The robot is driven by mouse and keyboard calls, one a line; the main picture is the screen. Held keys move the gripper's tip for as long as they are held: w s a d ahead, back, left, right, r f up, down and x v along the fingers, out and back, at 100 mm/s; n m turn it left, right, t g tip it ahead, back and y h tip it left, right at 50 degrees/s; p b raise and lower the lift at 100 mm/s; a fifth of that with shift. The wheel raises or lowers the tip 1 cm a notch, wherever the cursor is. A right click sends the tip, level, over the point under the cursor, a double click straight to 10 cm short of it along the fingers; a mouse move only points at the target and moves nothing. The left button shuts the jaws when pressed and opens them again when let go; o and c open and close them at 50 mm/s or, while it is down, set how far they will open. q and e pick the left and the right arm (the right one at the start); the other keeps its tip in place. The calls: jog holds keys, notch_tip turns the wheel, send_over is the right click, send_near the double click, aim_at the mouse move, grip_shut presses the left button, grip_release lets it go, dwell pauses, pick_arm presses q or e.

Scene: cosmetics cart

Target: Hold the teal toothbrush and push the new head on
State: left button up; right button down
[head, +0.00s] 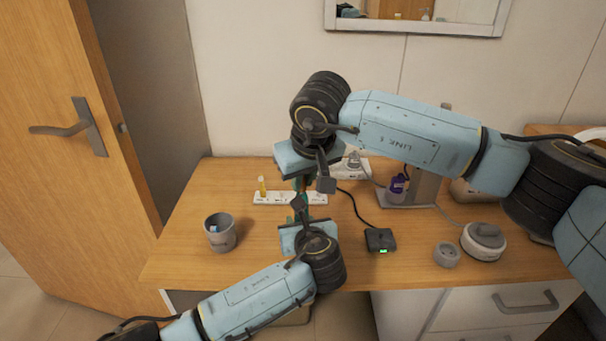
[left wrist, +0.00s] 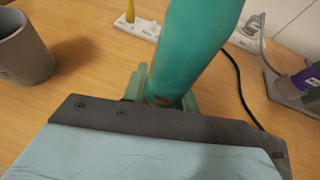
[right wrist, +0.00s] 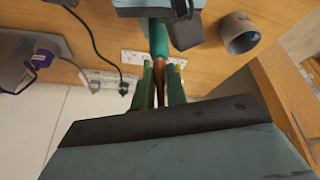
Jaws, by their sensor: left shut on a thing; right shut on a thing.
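The teal toothbrush (head: 296,204) stands roughly upright over the table. Its thick teal handle (left wrist: 195,45) fills the middle of the left wrist view. My left gripper (head: 298,212) is shut on this handle from the front. My right gripper (head: 303,181) is just above, coming from the right, and is shut on a slim orange-brown piece, seemingly the brush head (right wrist: 174,84). In the right wrist view the teal handle (right wrist: 158,38) lies in line with this piece. Whether the two touch or are joined is hidden by the fingers.
A white strip (head: 315,198) with a yellow-topped piece (head: 262,187) lies behind the grippers. A grey cup (head: 220,235) stands left. A black box with a green light (head: 380,240), a purple item (head: 398,184), a grey jar (head: 446,254) and a round white device (head: 484,241) are right.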

jog(key=shift+f, duration=0.35)
jog(key=c, duration=1.3)
grip_release()
jog(key=shift+c, duration=0.2)
jog(key=shift+r, duration=0.1)
jog(key=v, duration=1.2)
pick_arm(q)
jog(key=o, duration=1.1)
jog(key=shift+s, duration=0.1)
